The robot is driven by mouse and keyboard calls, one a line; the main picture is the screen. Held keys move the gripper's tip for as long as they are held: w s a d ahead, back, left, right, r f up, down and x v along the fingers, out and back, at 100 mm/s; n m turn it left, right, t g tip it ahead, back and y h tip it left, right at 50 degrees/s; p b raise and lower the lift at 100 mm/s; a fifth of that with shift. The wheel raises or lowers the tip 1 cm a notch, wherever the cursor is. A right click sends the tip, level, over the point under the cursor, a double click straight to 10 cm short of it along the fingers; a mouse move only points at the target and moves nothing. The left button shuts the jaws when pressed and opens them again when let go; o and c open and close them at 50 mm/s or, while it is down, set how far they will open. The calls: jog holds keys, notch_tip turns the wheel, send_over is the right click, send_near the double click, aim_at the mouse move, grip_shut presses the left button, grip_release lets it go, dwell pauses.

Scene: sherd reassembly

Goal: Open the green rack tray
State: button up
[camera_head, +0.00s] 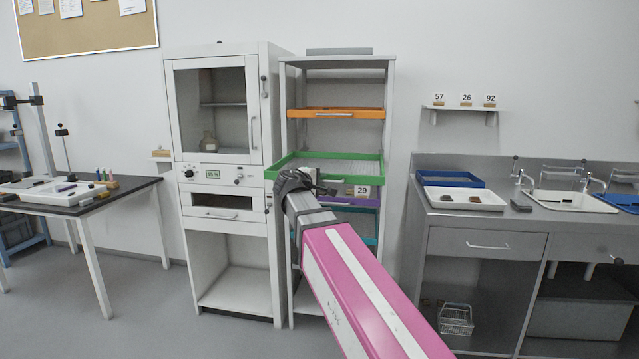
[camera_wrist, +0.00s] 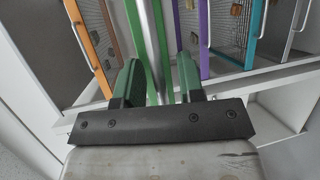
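The green rack tray (camera_head: 340,155) sticks out toward me from the middle of the shelf rack in the head view. In the wrist view, turned on its side, its green edges (camera_wrist: 140,40) run up between my fingers, with a pale bar beside them. My gripper (camera_head: 300,182) is at the tray's front, near its left part, and covers some of it. In the wrist view my gripper (camera_wrist: 158,82) has its two fingers apart, with a gap between them. Whether they touch the tray's front or handle is unclear.
An orange tray (camera_head: 335,113) sits above in the rack; purple (camera_head: 352,200) and teal trays are below. A white cabinet (camera_head: 225,235) stands close on the left, a grey sink counter (camera_head: 520,230) on the right.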

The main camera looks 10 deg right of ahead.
jog(key=shift+s+a, duration=0.1)
jog(key=v, duration=1)
jog(key=shift+s+a, duration=0.2)
jog(key=shift+s, duration=0.05)
jog(key=s+d+f+m+g+y, duration=0.1)
jog(key=d+f+m+g+y, duration=0.2)
jog(key=f, duration=0.9)
jog(key=s+d+f+m+g+y, duration=0.1)
jog(key=d+f+g, duration=0.3)
jog(key=f, duration=0.7)
jog(key=s+d+f+m+g+y, duration=0.2)
jog(key=s+f, duration=0.4)
jog(key=f, duration=0.5)
jog(key=s+d+f+m+g+y, duration=0.3)
jog(key=s+f, duration=0.3)
jog(key=f, duration=0.6)
jog(key=shift+m+y, duration=0.7)
jog(key=shift+m, duration=0.1)
jog(key=shift+s+d, duration=0.1)
jog(key=shift+s, duration=0.05)
